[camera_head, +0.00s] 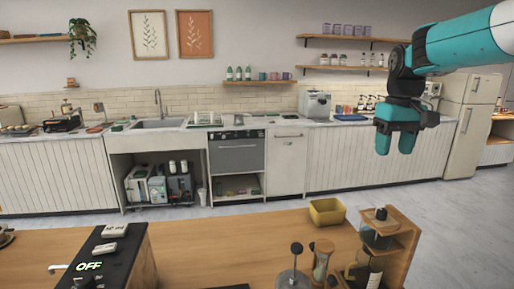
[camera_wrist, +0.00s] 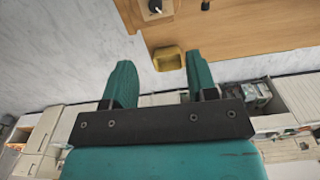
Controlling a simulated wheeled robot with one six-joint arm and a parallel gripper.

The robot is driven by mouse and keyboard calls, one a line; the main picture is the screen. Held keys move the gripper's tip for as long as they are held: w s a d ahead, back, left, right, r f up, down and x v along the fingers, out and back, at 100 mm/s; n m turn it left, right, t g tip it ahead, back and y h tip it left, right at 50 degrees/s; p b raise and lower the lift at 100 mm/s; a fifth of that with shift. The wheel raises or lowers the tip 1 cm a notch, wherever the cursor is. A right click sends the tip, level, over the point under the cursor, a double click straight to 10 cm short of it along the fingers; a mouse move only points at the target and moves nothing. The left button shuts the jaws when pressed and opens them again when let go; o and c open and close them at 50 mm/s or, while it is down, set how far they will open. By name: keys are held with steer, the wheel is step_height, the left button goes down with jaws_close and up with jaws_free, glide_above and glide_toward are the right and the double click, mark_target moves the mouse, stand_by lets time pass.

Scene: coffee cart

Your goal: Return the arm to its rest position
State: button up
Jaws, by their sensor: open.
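My gripper (camera_head: 395,142) hangs from my teal arm at the upper right of the head view, with its fingers pointing down. In the wrist view its two teal fingers (camera_wrist: 160,85) are spread apart with nothing between them. It is up in the air, above and beyond the right end of the wooden counter (camera_head: 210,245), and touches nothing. My forearm reaches in from the upper right corner.
A yellow square bowl (camera_head: 327,211) sits at the counter's far edge. A wooden stand (camera_head: 394,240) with a bottle is to its right, with a tamper and hourglass nearby. A black machine reading OFF (camera_head: 95,262) is at left. Open floor separates the counter from the back cabinets.

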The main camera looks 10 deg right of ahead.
steer(key=s+a+f+n+y+b, duration=0.1)
steer(key=s+a+f, duration=0.4)
steer(key=s+a, duration=0.6)
steer(key=s+a+f+n+y+b, duration=0.1)
steer(key=s+a+f+n+y, duration=0.2)
steer(key=s+a, duration=0.9)
steer(key=s+f+n, duration=0.2)
steer(key=s+n, duration=0.1)
steer(key=s, duration=0.2)
steer(key=shift+a+f, duration=0.15)
steer(key=shift+a, duration=0.05)
